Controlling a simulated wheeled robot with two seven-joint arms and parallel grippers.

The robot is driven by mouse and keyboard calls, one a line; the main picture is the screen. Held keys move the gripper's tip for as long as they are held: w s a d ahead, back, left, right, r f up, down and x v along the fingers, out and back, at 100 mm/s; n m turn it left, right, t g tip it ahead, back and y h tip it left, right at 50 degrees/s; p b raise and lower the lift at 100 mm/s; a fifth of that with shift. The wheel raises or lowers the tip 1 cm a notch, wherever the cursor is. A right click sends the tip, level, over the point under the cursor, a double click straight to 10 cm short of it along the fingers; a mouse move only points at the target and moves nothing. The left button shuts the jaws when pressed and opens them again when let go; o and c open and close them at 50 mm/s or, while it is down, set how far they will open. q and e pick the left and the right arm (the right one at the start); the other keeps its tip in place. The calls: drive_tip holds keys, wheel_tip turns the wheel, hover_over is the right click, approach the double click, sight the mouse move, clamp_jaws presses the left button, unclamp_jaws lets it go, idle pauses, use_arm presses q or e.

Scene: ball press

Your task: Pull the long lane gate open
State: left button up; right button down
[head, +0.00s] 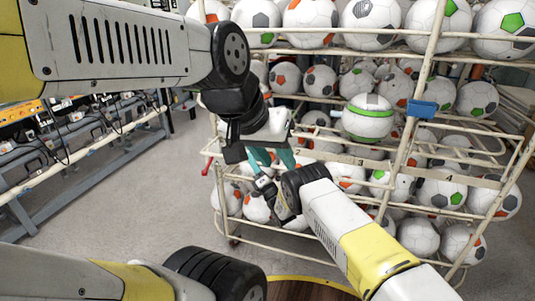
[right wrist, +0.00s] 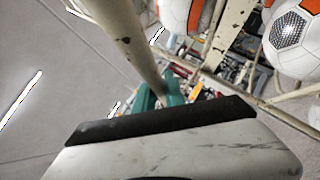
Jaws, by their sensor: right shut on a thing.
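In the right wrist view, my right gripper (right wrist: 160,90) has its teal fingers shut on a cream metal bar (right wrist: 128,38) with chipped paint. The bar runs from the top edge down to the fingers. I cannot tell how much of the gate this bar belongs to. In the head view, the right wrist (head: 285,195) is at the front left of the ball rack, with its fingers largely hidden. My left gripper (head: 272,148) hangs close above it, in front of the rack's left end; its jaw opening is unclear. Rails with numbered lanes (head: 400,165) run to the right.
The rack (head: 412,92) holds many soccer balls on several levels. A ball with a green stripe (head: 367,118) sits near its middle. A blue clip (head: 422,107) is on an upright. A grey workbench frame (head: 95,160) stands at left. Bare floor (head: 150,205) lies between them.

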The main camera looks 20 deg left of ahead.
drive_tip(key=shift+s+a+f+n+g+y, duration=0.15)
drive_tip(key=shift+s+f+n+g+y, duration=0.15)
drive_tip(key=shift+f+n, duration=0.3)
drive_tip(key=shift+s+a+f+n+g+y, duration=0.2)
drive_tip(key=shift+f+n+y, duration=0.2)
drive_tip(key=shift+f, duration=0.25)
idle(2.0)
drive_tip(key=c, duration=1.5)
unclamp_jaws()
drive_tip(key=shift+r, duration=0.1)
drive_tip(key=shift+o, duration=0.5)
drive_tip(key=shift+w+d, duration=0.1)
drive_tip(key=d+f, duration=0.6)
drive_tip(key=shift+w+d+f, duration=0.15)
drive_tip(key=shift+w+d, duration=0.05)
drive_tip(key=shift+f, duration=0.1)
drive_tip(key=v, duration=0.7)
drive_tip(key=shift+s+d+f, duration=0.15)
drive_tip(key=shift+d, duration=0.1)
